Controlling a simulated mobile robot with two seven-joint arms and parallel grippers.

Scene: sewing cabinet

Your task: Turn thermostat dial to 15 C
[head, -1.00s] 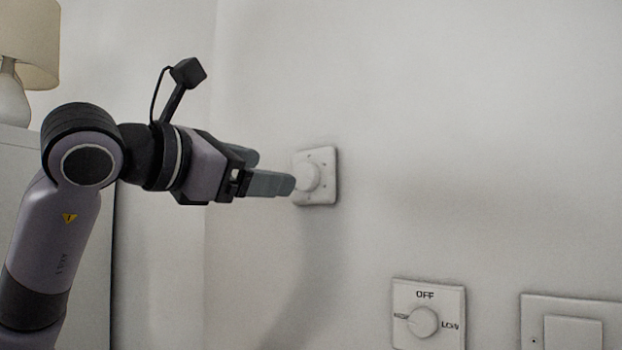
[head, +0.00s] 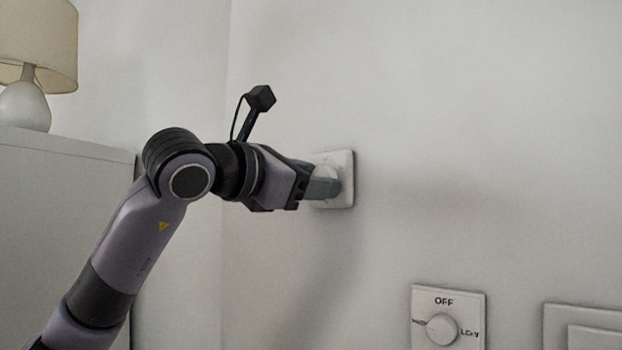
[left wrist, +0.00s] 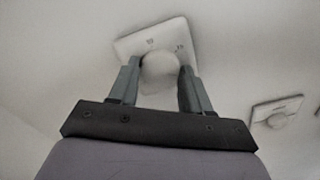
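The thermostat is a white square plate (head: 345,165) on the wall with a round white dial (head: 325,172), partly hidden by my left gripper in the head view. My left gripper (head: 325,188) reaches the dial from the left. In the left wrist view the dial (left wrist: 159,70) sits between the two grey fingers of the gripper (left wrist: 158,78). The fingers stand apart, one on each side of the dial; I cannot tell whether they touch it. Small marks show on the plate (left wrist: 130,46), too small to read. My right gripper is not in view.
A second plate with a knob (head: 442,328), marked OFF at its top, is on the wall at the lower right. A white switch plate (head: 555,318) is beside it. A lamp (head: 25,105) stands on a white cabinet (head: 60,160) at the left.

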